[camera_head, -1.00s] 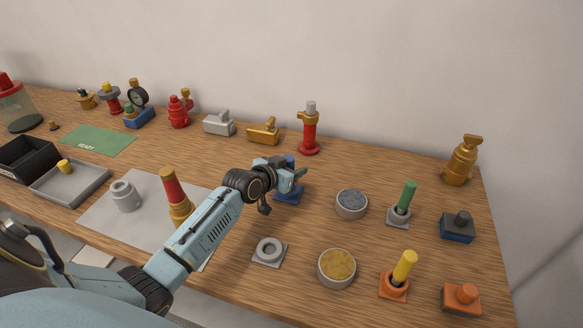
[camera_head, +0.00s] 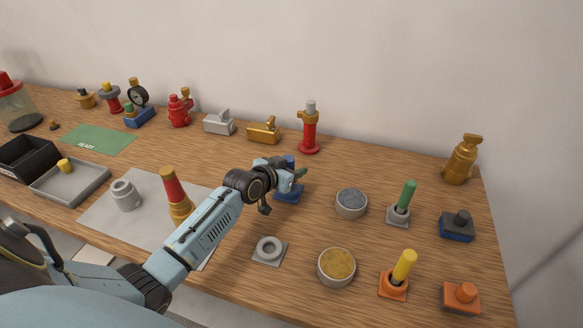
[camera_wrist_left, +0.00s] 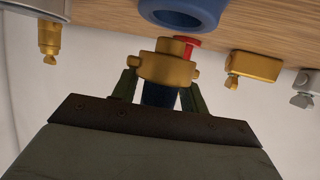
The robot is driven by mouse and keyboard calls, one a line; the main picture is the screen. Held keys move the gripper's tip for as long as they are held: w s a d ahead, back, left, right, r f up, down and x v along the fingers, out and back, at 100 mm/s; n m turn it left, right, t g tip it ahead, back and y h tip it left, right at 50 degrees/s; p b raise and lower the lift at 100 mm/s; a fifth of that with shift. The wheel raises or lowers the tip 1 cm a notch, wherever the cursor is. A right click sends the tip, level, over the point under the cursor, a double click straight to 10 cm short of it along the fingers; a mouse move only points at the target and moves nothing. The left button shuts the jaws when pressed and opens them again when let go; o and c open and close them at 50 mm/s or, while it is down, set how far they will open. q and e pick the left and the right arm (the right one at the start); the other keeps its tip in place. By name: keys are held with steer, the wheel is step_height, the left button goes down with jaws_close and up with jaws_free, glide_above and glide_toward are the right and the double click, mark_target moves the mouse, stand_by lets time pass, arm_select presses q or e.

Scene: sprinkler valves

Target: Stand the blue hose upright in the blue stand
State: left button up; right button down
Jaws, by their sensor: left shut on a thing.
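The blue hose (camera_wrist_left: 158,95) has a brass end fitting (camera_wrist_left: 165,68). My left gripper (camera_head: 297,178) is shut on it, with a finger on each side in the left wrist view (camera_wrist_left: 160,92). In the head view a bit of the hose's blue part (camera_head: 290,161) shows above the gripper. The blue stand (camera_head: 288,196) is on the table just below the gripper, partly hidden by it. In the left wrist view the stand's round blue opening (camera_wrist_left: 185,12) faces the brass end, with a small gap in the picture. My right gripper is not in view.
A grey stand holds a green hose (camera_head: 407,195); an orange stand holds a yellow hose (camera_head: 404,266). Near the blue stand are a bowl of grey bits (camera_head: 351,203), an empty grey ring stand (camera_head: 268,250) and a red valve (camera_head: 309,130). A red-and-brass nozzle (camera_head: 174,190) stands beside my arm.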

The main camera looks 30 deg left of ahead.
arm_select(q)
steer(key=shift+f+b, duration=0.9)
steer(key=shift+f, duration=0.45)
steer(key=o, duration=1.1)
steer(key=p+v, duration=0.2)
steer(key=p, duration=0.1)
steer(key=shift+s+r, duration=0.25)
steer(key=p+v, duration=0.4)
steer(key=v, duration=0.1)
steer(key=shift+s+p, duration=0.2)
steer(key=shift+p, duration=0.1)
steer(key=shift+f, duration=0.1)
steer(key=shift+s, duration=0.1)
